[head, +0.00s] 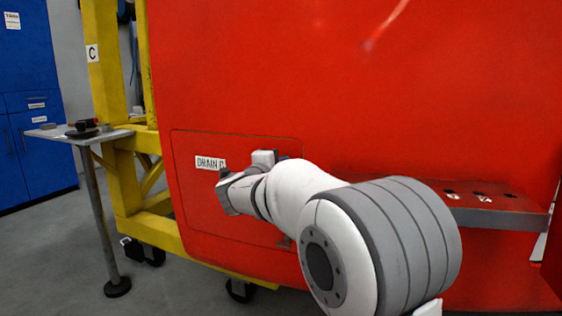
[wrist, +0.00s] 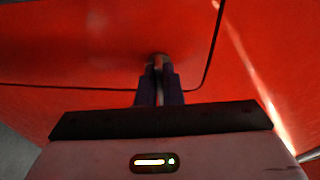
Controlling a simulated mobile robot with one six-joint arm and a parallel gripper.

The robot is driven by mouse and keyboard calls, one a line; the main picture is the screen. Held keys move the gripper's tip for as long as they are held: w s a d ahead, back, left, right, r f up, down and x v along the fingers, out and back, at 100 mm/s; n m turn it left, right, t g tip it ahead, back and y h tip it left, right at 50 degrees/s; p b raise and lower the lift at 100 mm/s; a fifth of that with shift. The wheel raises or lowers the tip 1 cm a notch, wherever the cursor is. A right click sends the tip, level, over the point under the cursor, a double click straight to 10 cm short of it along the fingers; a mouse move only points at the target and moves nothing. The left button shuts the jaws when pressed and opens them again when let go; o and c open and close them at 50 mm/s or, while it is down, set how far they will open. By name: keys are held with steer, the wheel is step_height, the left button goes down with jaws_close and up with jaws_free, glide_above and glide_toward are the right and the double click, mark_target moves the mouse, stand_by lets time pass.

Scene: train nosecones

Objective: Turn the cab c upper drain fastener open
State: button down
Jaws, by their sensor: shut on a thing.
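The red nosecone (head: 360,80) fills most of the head view. A thin-lined panel with a white "DRAIN C" label (head: 210,163) is on its lower left part. In the head view my gripper and wrist reach the panel just right of and below the label, and my arm hides the fingertips there. In the wrist view my gripper (wrist: 158,68) has its two dark fingers close together at a small brownish fastener (wrist: 157,57) near the panel's outlined corner. The gripper is shut on this fastener, and the fingers cover most of it. Its turn angle cannot be told.
A yellow frame (head: 108,95) with a "C" sign and castors carries the nosecone. A small stand (head: 75,137) with dark items is at the left. A blue cabinet (head: 28,90) stands behind it. A red-brown ledge (head: 480,198) juts out at the right.

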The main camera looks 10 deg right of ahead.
steer(key=n+p, duration=0.1)
steer(key=p, duration=0.1)
steer(key=n+p, duration=0.4)
steer(key=shift+r, duration=0.25)
steer(key=n+t+p, duration=0.1)
steer(key=n+p, duration=0.5)
steer(key=shift+f+n, duration=0.1)
steer(key=shift+n, duration=0.3)
steer(key=n+p, duration=0.4)
steer(key=n, duration=0.2)
steer(key=shift+f+y, duration=0.15)
steer(key=shift+y, duration=0.15)
steer(key=c, duration=1.6)
jaws_free()
steer(key=v, duration=0.7)
steer(key=shift+s+a+f, duration=0.15)
steer(key=shift+s+f, duration=0.05)
steer(key=shift+s, duration=0.15)
